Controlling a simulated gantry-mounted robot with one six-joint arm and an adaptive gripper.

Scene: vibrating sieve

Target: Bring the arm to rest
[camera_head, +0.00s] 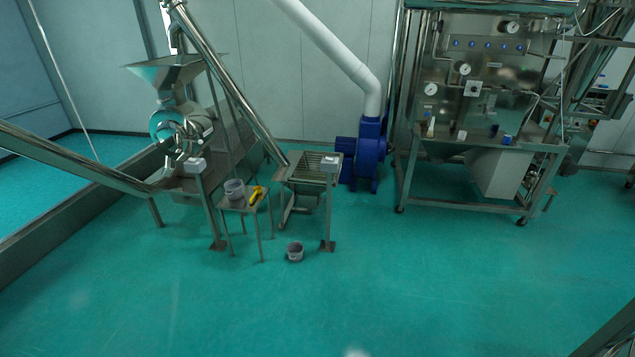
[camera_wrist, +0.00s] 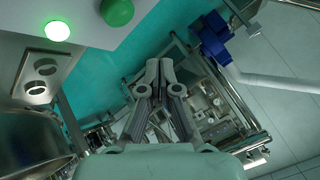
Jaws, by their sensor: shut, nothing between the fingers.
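My gripper (camera_wrist: 159,72) shows in the wrist view. Its two grey fingers meet at the tips, and nothing is held between them. A white control box (camera_wrist: 90,18) is close on the upper left of that view, with a lit green button (camera_wrist: 57,31) and a darker green button (camera_wrist: 117,11). The gripper is apart from both buttons. In the camera_head view, a teal and metal shape (camera_head: 165,123) sits below the hopper; I cannot tell whether it is part of my arm.
A small stand holds a grey container (camera_head: 234,189) and a yellow object (camera_head: 257,195). A slatted metal frame (camera_head: 311,171) is beside it. A bucket (camera_head: 295,252) stands on the floor. A blue blower (camera_head: 371,155) and gauge machine (camera_head: 482,90) are behind. The front floor is clear.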

